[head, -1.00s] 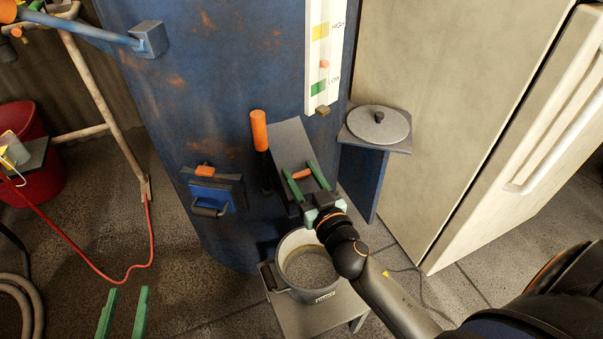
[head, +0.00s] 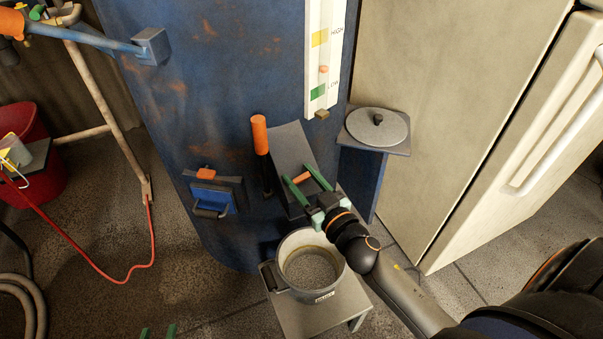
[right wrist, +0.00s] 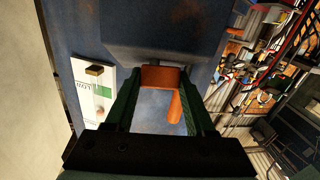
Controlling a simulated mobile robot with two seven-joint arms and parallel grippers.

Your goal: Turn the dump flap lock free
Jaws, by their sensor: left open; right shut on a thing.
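The dump flap lock appears to be the orange bar (head: 319,179) at the lower end of the sloping grey chute (head: 291,148). My right gripper (head: 306,180) is shut on this bar, with green fingers on either side. In the right wrist view the orange bar (right wrist: 160,77) sits between the fingertips (right wrist: 160,82); the fingers hide its ends. My left gripper (head: 158,332) shows only its two green fingertips at the bottom edge. They are apart and empty, away from the chute.
A grey pot (head: 311,290) stands on a low stand (head: 335,318) below the chute. An orange-handled lever (head: 260,136) stands left of the chute. A round lid (head: 376,128) lies on a side shelf. A blue latch box (head: 213,196) is on the blue vessel (head: 215,90). A red hose lies at left.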

